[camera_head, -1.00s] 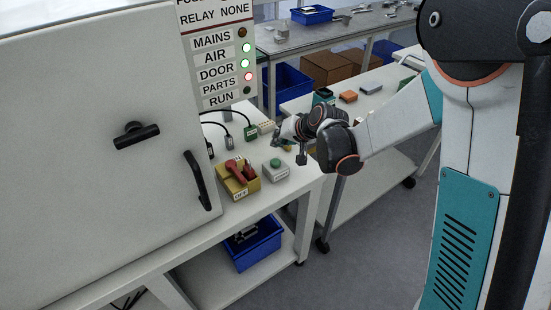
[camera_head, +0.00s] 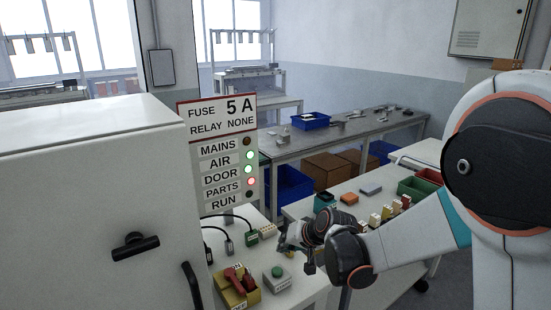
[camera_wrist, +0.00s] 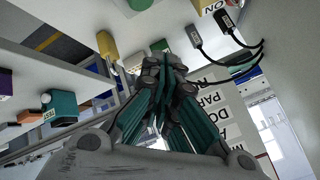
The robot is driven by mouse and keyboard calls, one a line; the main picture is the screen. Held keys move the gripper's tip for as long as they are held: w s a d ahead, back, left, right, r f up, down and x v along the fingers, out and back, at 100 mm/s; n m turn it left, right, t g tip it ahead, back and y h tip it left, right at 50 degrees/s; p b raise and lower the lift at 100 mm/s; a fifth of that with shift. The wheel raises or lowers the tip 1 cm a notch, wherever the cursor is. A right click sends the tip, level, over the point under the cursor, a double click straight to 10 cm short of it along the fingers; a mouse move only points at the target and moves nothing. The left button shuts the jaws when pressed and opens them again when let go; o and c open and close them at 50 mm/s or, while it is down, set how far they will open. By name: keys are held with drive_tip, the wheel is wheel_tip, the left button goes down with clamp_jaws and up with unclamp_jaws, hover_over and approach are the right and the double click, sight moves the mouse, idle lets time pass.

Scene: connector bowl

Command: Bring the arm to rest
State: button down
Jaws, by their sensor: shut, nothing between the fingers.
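My gripper (camera_head: 284,244) is shut and empty. It hangs over the right part of the white bench, just behind the green push-button box (camera_head: 277,277) in the head view. My arm reaches in from the right with its wrist bent to the left. In the wrist view the dark and teal fingers of my gripper (camera_wrist: 166,64) come together in the middle with nothing visible between them.
A white cabinet (camera_head: 90,200) stands left. A red switch on a yellow box (camera_head: 237,287) and cabled connectors (camera_head: 228,243) are near my gripper. A sign panel (camera_head: 217,130) rises behind. A side table (camera_head: 336,197) holds small blocks and bins.

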drive_tip(key=s+d+r+h, duration=0.2)
drive_tip(key=s+d+r, duration=0.4)
drive_tip(key=s+r, duration=0.2)
drive_tip(key=s+d+r+h, duration=0.1)
drive_tip(key=s+d, duration=0.2)
drive_tip(key=s, duration=0.4)
drive_tip(key=s+d+r+h, duration=0.1)
drive_tip(key=s+d, duration=0.3)
drive_tip(key=s, duration=0.3)
drive_tip(key=s+d+r+n+h, duration=0.1)
drive_tip(key=s+d, duration=0.3)
drive_tip(key=s, duration=0.4)
drive_tip(key=shift+d+r+h, duration=0.15)
drive_tip(key=shift+r+h, duration=0.05)
drive_tip(key=shift+h, duration=0.1)
drive_tip(key=shift+s, duration=0.1)
